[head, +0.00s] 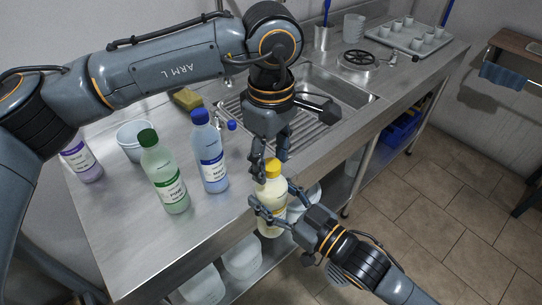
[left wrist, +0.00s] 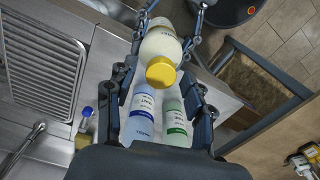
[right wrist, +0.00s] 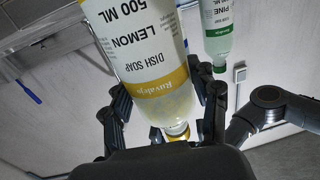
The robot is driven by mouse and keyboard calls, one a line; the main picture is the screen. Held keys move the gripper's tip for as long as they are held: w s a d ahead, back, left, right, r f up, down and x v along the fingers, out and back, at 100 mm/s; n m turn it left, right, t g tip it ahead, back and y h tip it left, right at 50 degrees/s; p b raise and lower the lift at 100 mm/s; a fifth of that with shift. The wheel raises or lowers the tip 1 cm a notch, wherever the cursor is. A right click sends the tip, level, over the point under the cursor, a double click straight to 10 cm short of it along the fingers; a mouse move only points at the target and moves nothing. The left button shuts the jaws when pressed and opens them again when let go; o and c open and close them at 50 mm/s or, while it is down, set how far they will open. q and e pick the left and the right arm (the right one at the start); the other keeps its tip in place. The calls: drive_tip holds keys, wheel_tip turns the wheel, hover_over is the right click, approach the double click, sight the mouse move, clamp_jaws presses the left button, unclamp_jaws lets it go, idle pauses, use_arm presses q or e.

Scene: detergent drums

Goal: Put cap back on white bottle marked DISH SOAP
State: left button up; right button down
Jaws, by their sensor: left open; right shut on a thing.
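The cream-white bottle (head: 270,208) marked DISH SOAP LEMON is held about upright beyond the counter's front edge. My right gripper (head: 273,195) is shut around its body; its label also shows in the right wrist view (right wrist: 150,50). A yellow cap (head: 272,169) is at the bottle's top; it also shows in the left wrist view (left wrist: 160,71). It looks in line with the neck, but I cannot tell whether it is fully seated. My left gripper (head: 268,160) is open just above the cap, its fingers partly hiding it.
A blue bottle (head: 211,158), a green bottle (head: 164,180) and a purple-labelled bottle (head: 82,160) stand on the steel counter (head: 120,235). A pale tub (head: 133,142) and a sponge (head: 187,99) are behind them. The sink (head: 325,90) lies behind my left gripper. White tubs (head: 243,258) are below.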

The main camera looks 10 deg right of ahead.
use_arm(q)
drive_tip(key=shift+r, duration=2.3)
drive_tip(key=shift+c, duration=0.3)
drive_tip(key=n, duration=0.2)
drive_tip(key=r+n, duration=0.1)
drive_tip(key=n, duration=0.5)
drive_tip(key=shift+r, duration=0.4)
drive_tip(key=n, duration=0.3)
drive_tip(key=shift+r+n, duration=0.3)
drive_tip(key=shift+r, duration=0.1)
drive_tip(key=n, duration=0.3)
drive_tip(key=shift+r+n, duration=0.4)
drive_tip(key=shift+f, duration=0.1)
